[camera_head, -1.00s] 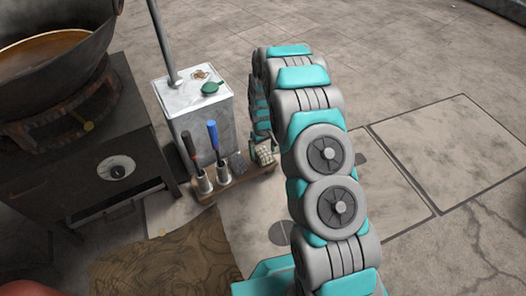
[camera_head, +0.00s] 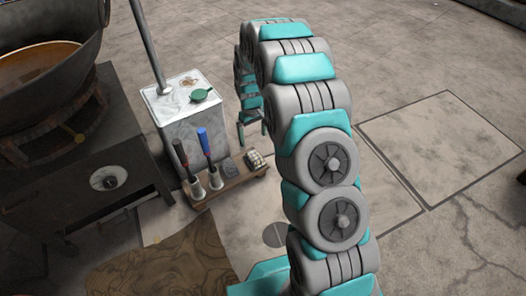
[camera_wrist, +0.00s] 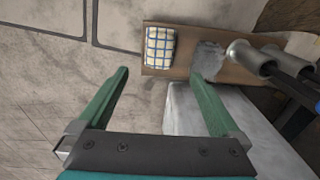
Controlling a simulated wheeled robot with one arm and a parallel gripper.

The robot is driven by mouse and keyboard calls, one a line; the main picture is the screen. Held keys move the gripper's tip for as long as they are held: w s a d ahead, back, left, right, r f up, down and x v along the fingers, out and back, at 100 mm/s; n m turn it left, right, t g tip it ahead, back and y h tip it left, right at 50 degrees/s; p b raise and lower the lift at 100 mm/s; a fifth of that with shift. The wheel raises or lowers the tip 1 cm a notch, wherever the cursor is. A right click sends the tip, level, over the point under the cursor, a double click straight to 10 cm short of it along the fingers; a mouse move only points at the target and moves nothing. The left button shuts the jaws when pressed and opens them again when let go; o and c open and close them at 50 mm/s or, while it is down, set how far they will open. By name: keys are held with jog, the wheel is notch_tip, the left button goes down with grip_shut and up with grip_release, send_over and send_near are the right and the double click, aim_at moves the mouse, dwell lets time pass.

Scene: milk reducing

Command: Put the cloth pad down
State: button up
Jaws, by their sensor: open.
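The cloth pad (camera_wrist: 159,48), white with a blue and yellow check, lies on the end of a low wooden board (camera_wrist: 185,70) in the wrist view. In the head view the pad (camera_head: 256,160) sits at the right end of the board (camera_head: 230,184). My gripper (camera_wrist: 158,85) is open and empty, its two green fingers apart. The pad lies beyond the fingertips and does not touch them. In the head view my gripper (camera_head: 252,128) is partly hidden by my arm and hangs above and behind the pad.
A grey pad (camera_head: 229,168) and two metal holders with a black-handled tool (camera_head: 182,158) and a blue-handled tool (camera_head: 204,143) share the board. A white-topped metal box (camera_head: 186,97) stands behind it. A stove with a large pan (camera_head: 45,70) is at left. Floor at right is clear.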

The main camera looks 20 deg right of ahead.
jog(key=s+r+m, duration=0.1)
jog(key=s+r, duration=1.6)
jog(key=r, duration=0.1)
jog(key=s+r+m+g, duration=0.1)
jog(key=s+r, duration=0.2)
jog(key=s, duration=1)
jog(key=s+r+m, duration=0.1)
jog(key=s+r, duration=0.2)
jog(key=s, duration=1)
jog(key=shift+s+m+g, duration=0.3)
jog(key=shift+g, duration=0.1)
jog(key=shift+r, duration=0.15)
